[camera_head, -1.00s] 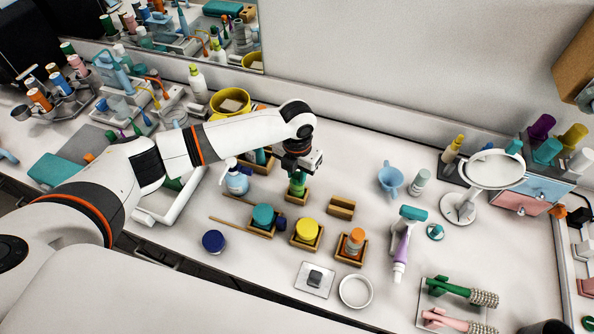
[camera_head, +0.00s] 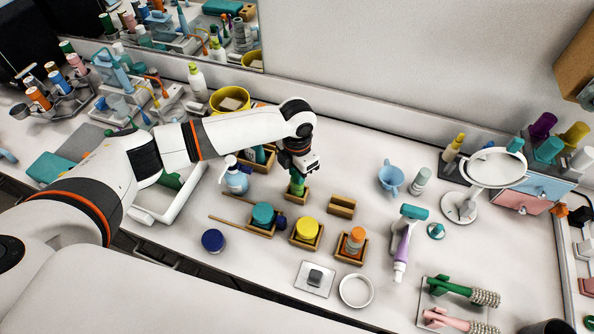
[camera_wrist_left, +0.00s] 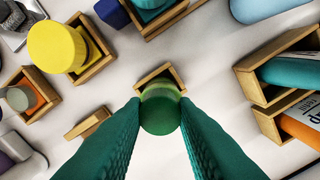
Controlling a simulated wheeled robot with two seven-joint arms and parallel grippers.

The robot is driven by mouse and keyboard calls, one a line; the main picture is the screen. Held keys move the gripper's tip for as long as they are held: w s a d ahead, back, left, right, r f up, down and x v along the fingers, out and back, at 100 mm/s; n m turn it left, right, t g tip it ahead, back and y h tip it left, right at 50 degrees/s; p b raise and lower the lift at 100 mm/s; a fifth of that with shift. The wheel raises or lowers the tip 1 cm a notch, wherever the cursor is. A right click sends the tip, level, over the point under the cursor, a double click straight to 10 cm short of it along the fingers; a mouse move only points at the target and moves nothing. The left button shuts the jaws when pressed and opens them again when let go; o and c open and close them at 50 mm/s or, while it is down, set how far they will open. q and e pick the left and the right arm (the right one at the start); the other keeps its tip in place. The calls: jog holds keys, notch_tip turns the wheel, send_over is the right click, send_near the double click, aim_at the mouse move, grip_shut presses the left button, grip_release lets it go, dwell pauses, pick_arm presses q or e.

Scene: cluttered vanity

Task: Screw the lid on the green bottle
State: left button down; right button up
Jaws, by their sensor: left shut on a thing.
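The green bottle (camera_head: 297,187) stands upright in a small wooden holder (camera_head: 297,197) near the middle of the counter. My left gripper (camera_head: 299,172) is above it, pointing down, and hides its top. In the left wrist view my left gripper (camera_wrist_left: 160,122) is shut on the round green lid (camera_wrist_left: 160,112), with one green finger on each side. The lid sits over the wooden holder (camera_wrist_left: 163,73). The bottle is mostly hidden under the lid there, so I cannot tell how tightly they are joined. My right gripper is not in view.
Close by are a blue pump bottle (camera_head: 236,181), a teal-lidded jar (camera_head: 263,214), a yellow-lidded jar (camera_head: 306,229) and an empty wooden holder (camera_head: 341,206). An orange bottle (camera_head: 355,240) and a light blue cup (camera_head: 390,179) stand further right. Bare counter lies between the cup and the holders.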

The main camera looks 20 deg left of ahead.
pick_arm(q)
jog(key=c, duration=1.1)
grip_release()
notch_tip(320, 180, up, 12)
jog(key=b, duration=0.2)
jog(key=shift+b, duration=0.35)
jog(key=shift+s, duration=0.1)
